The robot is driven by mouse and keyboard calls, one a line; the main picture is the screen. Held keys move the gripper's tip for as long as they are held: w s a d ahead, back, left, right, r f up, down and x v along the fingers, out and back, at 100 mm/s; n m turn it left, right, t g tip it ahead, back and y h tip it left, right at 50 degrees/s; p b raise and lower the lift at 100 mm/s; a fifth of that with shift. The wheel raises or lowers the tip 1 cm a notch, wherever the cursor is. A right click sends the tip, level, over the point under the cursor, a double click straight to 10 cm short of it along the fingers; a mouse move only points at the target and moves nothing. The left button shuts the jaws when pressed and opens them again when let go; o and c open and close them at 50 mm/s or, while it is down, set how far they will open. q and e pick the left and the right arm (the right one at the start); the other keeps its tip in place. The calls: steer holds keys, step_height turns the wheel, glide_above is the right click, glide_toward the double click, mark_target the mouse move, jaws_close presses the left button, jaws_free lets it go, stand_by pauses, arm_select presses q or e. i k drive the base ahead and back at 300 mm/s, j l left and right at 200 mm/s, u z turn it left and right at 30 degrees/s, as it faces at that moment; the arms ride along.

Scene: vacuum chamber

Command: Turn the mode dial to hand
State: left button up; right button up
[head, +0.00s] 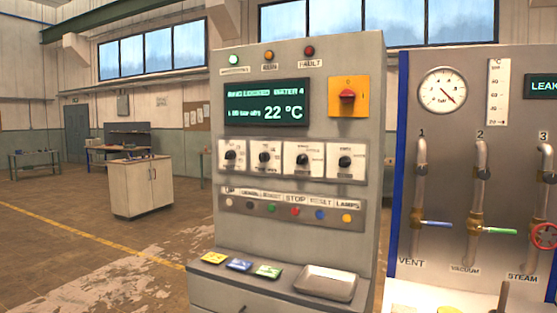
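A row of dials sits on white plates across the middle of the grey control cabinet (228,205). From left to right they are a first dial (231,156), a second dial (264,157), a third dial (302,160) and a fourth dial (345,162). Each has a dark round knob. Their labels are too blurred to read, so I cannot tell which is the mode dial or where it points. Neither of my grippers shows in the head view.
Above the dials are a lit display (266,103) reading 22 °C and a red-and-yellow rotary switch (348,96). Below are small coloured buttons (295,211) and a ledge with a metal tray (325,282). A pipe panel (448,135) stands right. Open floor (60,230) lies left.

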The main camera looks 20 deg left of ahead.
mark_target(302, 159)
steer(key=i+u, duration=0.15)
steer(key=u, duration=0.6)
